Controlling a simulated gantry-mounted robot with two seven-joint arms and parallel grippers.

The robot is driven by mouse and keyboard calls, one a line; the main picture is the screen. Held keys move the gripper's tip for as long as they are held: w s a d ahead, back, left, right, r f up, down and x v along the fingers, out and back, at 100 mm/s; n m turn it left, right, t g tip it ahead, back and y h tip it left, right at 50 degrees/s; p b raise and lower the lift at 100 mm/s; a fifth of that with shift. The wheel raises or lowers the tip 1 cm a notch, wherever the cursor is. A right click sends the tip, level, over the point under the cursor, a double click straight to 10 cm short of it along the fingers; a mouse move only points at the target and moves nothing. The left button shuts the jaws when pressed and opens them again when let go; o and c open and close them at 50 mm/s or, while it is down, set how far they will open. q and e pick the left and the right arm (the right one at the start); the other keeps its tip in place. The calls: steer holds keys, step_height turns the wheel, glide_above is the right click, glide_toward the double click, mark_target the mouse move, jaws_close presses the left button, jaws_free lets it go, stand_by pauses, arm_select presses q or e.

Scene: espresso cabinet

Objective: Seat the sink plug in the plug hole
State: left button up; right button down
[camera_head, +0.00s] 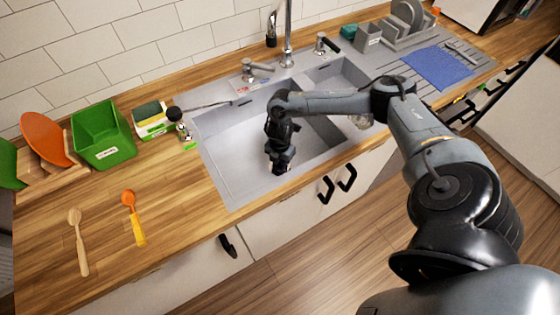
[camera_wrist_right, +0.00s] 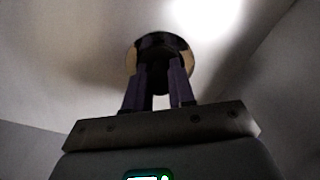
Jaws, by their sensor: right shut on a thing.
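My right gripper (camera_head: 280,163) points down into the left basin of the grey sink (camera_head: 235,183), low near the basin floor. In the right wrist view my right gripper (camera_wrist_right: 158,78) has its two fingers shut on the dark sink plug (camera_wrist_right: 160,42), just beyond the fingertips. A round outline with pale tan sides shows around the dark part; I cannot tell whether this is the plug's rim or the plug hole's. The plug hole is not clearly visible in the head view, where the gripper covers that spot. My left gripper is not in view.
The basin walls and the divider (camera_head: 322,133) stand around my right gripper. A tap (camera_head: 288,40) rises behind the sink. A green bin (camera_head: 102,135), a sponge holder (camera_head: 152,120) and two spoons lie on the left counter. A blue mat (camera_head: 438,67) is on the right.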

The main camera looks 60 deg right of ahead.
steer(key=c, duration=0.9)
jaws_free()
steer(key=shift+c, duration=0.2)
step_height(320, 180, up, 12)
steer(key=p, duration=0.2)
steer(key=shift+r, duration=0.15)
